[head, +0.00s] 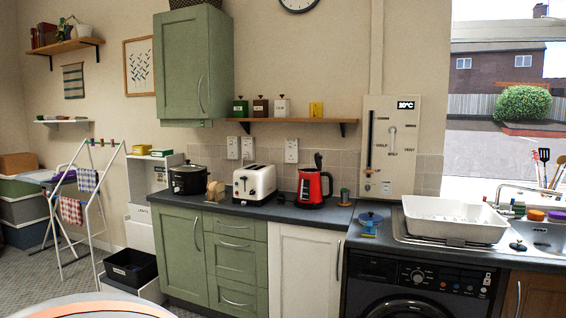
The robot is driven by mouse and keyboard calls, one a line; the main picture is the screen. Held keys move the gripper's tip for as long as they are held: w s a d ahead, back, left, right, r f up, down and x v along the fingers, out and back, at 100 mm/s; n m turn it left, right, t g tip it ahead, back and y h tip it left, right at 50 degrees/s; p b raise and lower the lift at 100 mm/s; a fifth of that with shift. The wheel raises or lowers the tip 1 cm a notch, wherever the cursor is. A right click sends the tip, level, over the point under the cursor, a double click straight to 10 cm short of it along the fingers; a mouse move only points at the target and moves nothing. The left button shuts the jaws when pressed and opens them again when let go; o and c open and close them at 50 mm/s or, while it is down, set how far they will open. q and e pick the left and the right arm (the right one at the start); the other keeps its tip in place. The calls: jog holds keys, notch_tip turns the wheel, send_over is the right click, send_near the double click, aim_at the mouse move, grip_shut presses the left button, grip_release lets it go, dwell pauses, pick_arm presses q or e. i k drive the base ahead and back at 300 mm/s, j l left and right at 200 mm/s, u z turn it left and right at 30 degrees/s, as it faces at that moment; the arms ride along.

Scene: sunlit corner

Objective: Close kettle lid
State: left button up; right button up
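A red and black kettle (312,188) stands upright on the dark worktop, right of the white toaster. A dark piece that looks like its lid (318,160) sticks up above the kettle's top, so the lid appears raised. The kettle is small in the view, and its hinge and opening cannot be made out. Neither of my grippers shows in the head view, and nothing is touching the kettle.
A white toaster (254,184) and a black slow cooker (188,179) stand left of the kettle. A wooden shelf (300,121) hangs above.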

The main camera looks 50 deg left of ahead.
aim_at(317, 158)
jog(key=u, duration=1.45)
jog(key=i+j, duration=0.2)
jog(key=i, duration=0.2)
jog(key=i+j+u, duration=0.1)
jog(key=i+j, duration=0.15)
jog(key=i, duration=0.15)
jog(key=i+j, duration=0.15)
jog(key=i, duration=0.25)
